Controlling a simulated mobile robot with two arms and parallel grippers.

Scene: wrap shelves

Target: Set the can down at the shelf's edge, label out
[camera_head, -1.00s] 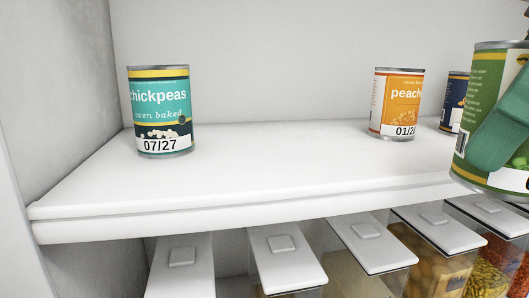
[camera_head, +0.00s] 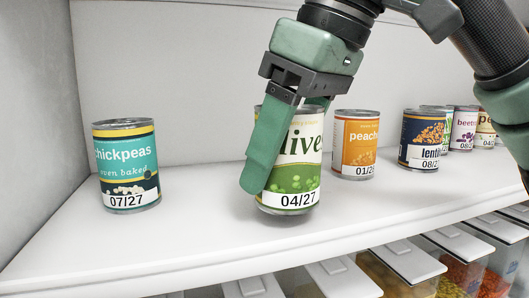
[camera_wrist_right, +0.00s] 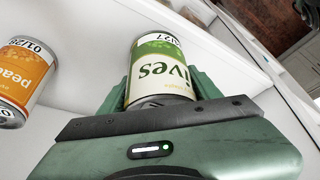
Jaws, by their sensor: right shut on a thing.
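A green and cream can (camera_head: 301,165) with "...ives" lettering and "04/27" on its label stands upright at the shelf (camera_head: 190,236), a little back from the front edge. Its lettering faces out toward the head camera. My right gripper (camera_head: 285,150) reaches down from above and is shut on this can, one finger covering its left side. The can also shows between the fingers in the right wrist view (camera_wrist_right: 160,72). Whether its base touches the shelf is hard to tell. My left gripper is not in view.
A teal chickpeas can (camera_head: 127,165) stands to the left, with free shelf between. An orange peaches can (camera_head: 355,145) stands close behind on the right. A navy lentils can (camera_head: 423,140) and several others stand farther right. Lidded bins (camera_head: 400,258) sit below.

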